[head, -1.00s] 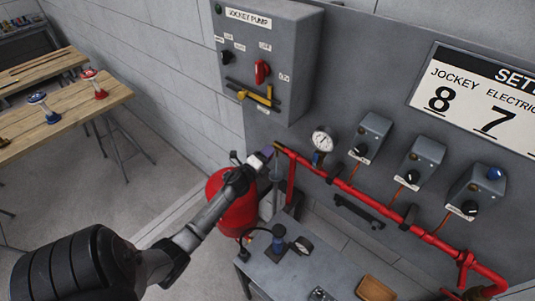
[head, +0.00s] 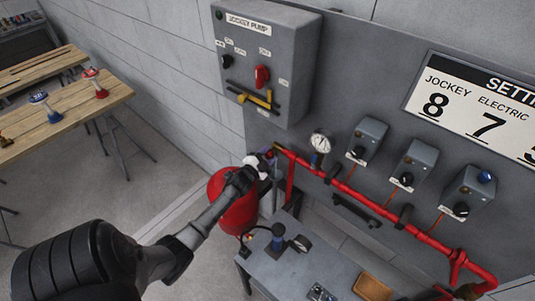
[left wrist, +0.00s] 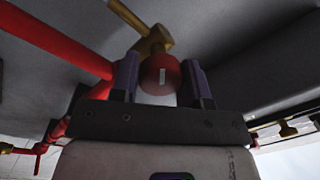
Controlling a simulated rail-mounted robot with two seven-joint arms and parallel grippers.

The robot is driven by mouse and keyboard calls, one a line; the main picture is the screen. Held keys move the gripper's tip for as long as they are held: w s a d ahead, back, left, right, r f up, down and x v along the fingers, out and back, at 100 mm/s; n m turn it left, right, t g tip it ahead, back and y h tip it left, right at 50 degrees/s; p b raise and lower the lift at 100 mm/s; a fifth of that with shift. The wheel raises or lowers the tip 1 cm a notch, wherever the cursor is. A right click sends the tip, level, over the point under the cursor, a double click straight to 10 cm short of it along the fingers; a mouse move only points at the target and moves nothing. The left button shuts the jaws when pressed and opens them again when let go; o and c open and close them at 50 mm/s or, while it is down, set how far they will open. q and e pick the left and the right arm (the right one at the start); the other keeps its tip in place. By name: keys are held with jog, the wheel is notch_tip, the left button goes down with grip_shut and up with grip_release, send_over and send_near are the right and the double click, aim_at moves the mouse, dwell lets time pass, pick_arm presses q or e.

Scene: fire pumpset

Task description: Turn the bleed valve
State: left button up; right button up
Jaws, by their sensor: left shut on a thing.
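The bleed valve has a round red knob (left wrist: 160,75) with a small pale mark and a brass body (left wrist: 152,42), seen in the left wrist view. It sits by the end of a red pipe (head: 350,190) on the grey panel in the head view. My left gripper (left wrist: 160,82) has a purple-grey finger on each side of the knob and is shut on it. In the head view, my left gripper (head: 267,153) is at the pipe's left end and hides most of the valve. My right gripper is not in view.
A pressure gauge (head: 320,143) and several grey switch boxes (head: 413,165) are close on the right. The jockey pump box (head: 262,60) is above. A red tank (head: 230,208) and a grey table (head: 290,262) are below. A wooden bench (head: 65,120) stands at left.

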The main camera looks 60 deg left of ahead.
pick_arm(q)
jog(key=shift+r+n, duration=0.2)
jog(key=shift+n, duration=0.4)
jog(key=o, duration=0.9)
jog(key=shift+f, duration=0.1)
jog(key=shift+s, duration=0.1)
jog(key=shift+s+d+f, duration=0.15)
jog(key=shift+s, duration=0.1)
jog(key=b+v, duration=0.1)
jog(key=v, duration=1.2)
